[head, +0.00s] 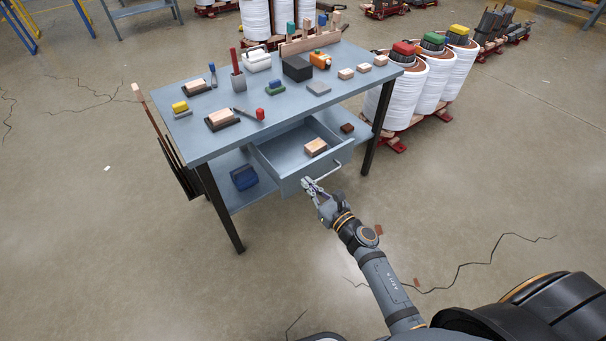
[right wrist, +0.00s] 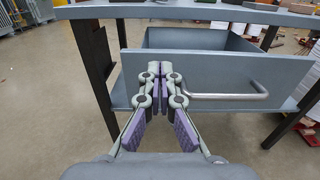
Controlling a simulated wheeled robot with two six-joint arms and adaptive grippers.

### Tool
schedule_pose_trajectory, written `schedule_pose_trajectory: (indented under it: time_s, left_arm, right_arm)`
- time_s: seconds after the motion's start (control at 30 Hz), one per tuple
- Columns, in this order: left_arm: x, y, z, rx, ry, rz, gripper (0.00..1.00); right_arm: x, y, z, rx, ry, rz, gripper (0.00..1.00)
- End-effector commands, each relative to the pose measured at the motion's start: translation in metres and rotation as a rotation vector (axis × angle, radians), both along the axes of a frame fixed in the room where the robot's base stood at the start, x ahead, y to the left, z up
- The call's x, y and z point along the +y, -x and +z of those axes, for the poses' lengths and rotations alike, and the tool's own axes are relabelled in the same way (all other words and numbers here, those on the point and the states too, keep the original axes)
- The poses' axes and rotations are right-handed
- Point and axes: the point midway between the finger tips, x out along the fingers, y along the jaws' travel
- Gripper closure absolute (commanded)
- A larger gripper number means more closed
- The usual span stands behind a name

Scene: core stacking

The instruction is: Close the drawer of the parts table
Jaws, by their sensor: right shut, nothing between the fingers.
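The parts table (head: 226,137) is blue-grey with dark legs and a lower shelf. Its drawer (head: 288,181) is pulled out toward me, with a wooden block (head: 316,147) inside. A metal bar handle (head: 338,173) is on the drawer's front; the front also fills the middle of the right wrist view (right wrist: 215,76). My right gripper (head: 309,184) is shut and empty at the drawer front, near the handle's left end. In the right wrist view, its fingertips (right wrist: 160,68) are together in front of the panel; whether they touch it I cannot tell. My left gripper is out of view.
Small parts, blocks and a dark box (head: 297,69) stand on the tabletop. A blue bin (head: 244,177) and a dark brown block (head: 347,128) are on the lower shelf. White spools (head: 402,95) stand right of the table.

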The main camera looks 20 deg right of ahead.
Motion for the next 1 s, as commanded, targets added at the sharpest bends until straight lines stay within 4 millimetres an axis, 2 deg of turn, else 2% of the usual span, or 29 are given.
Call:
schedule_pose_trajectory:
  time_s: [0.1,0.23,0.77,1.0]
  left_arm:
    - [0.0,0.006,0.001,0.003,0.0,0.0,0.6]
    - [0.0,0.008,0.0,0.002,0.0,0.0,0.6]
    - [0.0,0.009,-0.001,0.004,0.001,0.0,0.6]
    - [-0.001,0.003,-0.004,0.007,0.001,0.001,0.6]
  right_arm:
    - [0.006,-0.017,0.001,-0.001,0.0,-0.001,1.0]
    - [0.009,-0.027,0.0,0.0,0.0,-0.001,1.0]
    - [0.012,-0.034,-0.001,0.0,0.001,-0.001,1.0]
    - [0.022,-0.063,-0.001,-0.003,-0.001,-0.001,1.0]
